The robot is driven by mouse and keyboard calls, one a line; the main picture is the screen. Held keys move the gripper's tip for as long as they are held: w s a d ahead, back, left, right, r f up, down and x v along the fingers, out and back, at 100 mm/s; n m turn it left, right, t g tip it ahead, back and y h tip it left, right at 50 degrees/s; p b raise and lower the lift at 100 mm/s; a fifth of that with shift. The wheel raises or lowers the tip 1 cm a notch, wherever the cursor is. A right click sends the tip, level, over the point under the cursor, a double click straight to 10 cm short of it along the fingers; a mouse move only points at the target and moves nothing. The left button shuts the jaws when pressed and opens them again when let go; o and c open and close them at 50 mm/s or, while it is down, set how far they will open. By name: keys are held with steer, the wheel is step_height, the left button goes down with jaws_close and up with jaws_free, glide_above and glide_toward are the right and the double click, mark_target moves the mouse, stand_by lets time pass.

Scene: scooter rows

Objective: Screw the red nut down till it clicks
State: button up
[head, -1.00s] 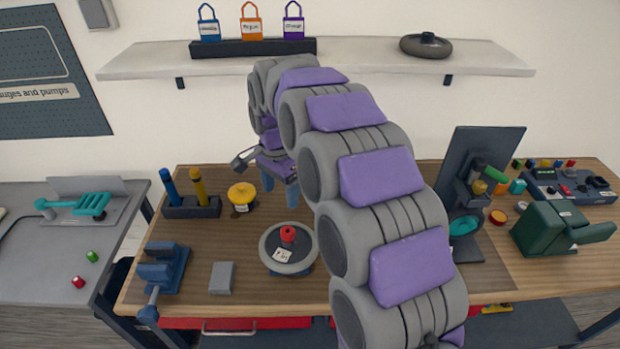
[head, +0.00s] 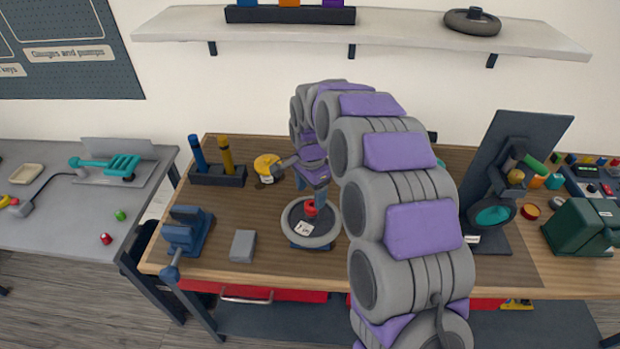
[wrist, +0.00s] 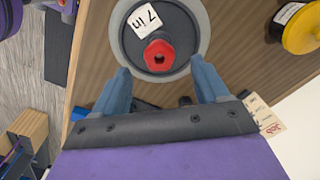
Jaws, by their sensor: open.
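The red nut (head: 310,208) sits at the centre of a grey wheel (head: 293,234) with a dark hub, on the wooden bench. In the wrist view the red nut (wrist: 160,56) shows a dark hole in its middle, and a white tag reading "7 in" (wrist: 145,20) lies beside it on the hub. My gripper (wrist: 160,75) is open, with its two blue fingers apart, one toward each side of the nut and not touching it. In the head view my gripper (head: 313,190) is just above the wheel. How far the nut is down its thread cannot be told.
A yellow-topped item (head: 267,165) and a dark holder with blue and yellow handles (head: 217,176) stand behind left. A blue vise (head: 187,232) and a grey block (head: 243,246) are left of the wheel. A dark upright stand (head: 500,190) and green machine (head: 580,228) are at right.

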mark_target(311, 207)
steer(key=shift+f+b, duration=0.35)
steer(key=shift+f, duration=2.4)
steer(key=c, duration=1.1)
steer(key=m+p, duration=0.1)
steer(key=m, duration=0.4)
steer(key=shift+r, duration=0.1)
steer(key=shift+c, duration=0.2)
steer(key=m+p, duration=0.1)
steer(key=m, duration=0.5)
steer(key=shift+p, duration=0.4)
steer(key=m+p, duration=0.2)
steer(key=m, duration=0.3)
steer(key=shift+m+p, duration=0.3)
steer(key=shift+m, duration=0.1)
steer(key=m+p, duration=0.1)
steer(key=m, duration=0.2)
steer(key=shift+m+p, duration=0.45)
steer(key=shift+m, duration=0.55)
